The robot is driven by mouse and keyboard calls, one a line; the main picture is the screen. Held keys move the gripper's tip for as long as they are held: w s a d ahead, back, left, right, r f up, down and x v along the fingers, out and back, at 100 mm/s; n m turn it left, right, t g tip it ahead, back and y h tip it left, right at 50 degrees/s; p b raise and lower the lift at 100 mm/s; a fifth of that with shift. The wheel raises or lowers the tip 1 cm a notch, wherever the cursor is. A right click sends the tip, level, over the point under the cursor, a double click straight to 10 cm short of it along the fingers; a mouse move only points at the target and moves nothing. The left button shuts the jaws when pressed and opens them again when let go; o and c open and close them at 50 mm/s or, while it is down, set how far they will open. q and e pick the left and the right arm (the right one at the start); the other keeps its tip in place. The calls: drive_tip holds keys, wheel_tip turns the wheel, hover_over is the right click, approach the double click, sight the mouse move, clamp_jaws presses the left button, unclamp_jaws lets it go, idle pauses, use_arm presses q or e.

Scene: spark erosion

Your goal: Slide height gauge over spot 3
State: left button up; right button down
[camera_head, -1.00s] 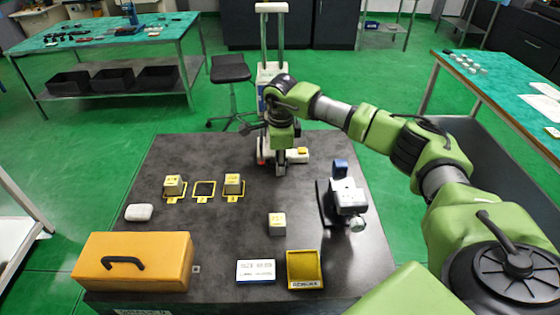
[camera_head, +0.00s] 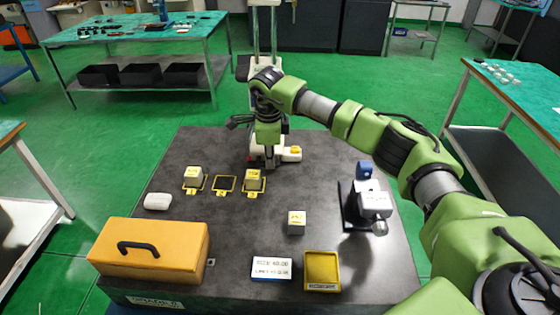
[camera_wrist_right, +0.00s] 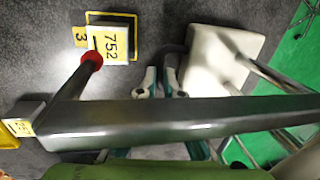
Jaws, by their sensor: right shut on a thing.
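The height gauge (camera_head: 290,153) stands near the table's back edge, its white base partly hidden behind my right gripper (camera_head: 268,158). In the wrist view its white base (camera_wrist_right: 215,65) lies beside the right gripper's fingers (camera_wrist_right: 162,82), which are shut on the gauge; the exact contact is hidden. The gauge's red tip (camera_wrist_right: 92,58) overlaps the edge of a block marked 752 (camera_wrist_right: 115,45); I cannot tell its height above it. That block (camera_head: 253,175) sits on spot 3 (camera_head: 256,189). Spot 2 (camera_head: 224,184) is empty; spot 1 holds a block (camera_head: 194,173). My left gripper is not in view.
A lone block (camera_head: 296,222), a yellow tray (camera_head: 322,268) and a white sign (camera_head: 271,268) are nearer the front. A blue-and-white instrument (camera_head: 372,203) stands at right. An orange case (camera_head: 150,250) and a white object (camera_head: 158,201) are at left.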

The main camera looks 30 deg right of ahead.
drive_tip(key=shift+s+d, duration=0.15)
drive_tip(key=shift+d, duration=0.05)
drive_tip(key=c, duration=2.2)
unclamp_jaws()
drive_tip(key=shift+d, duration=0.1)
drive_tip(key=shift+o, duration=0.2)
wheel_tip(320, 180, up, 12)
drive_tip(key=s+a, duration=0.1)
drive_tip(key=s, duration=0.1)
drive_tip(key=shift+w, duration=0.1)
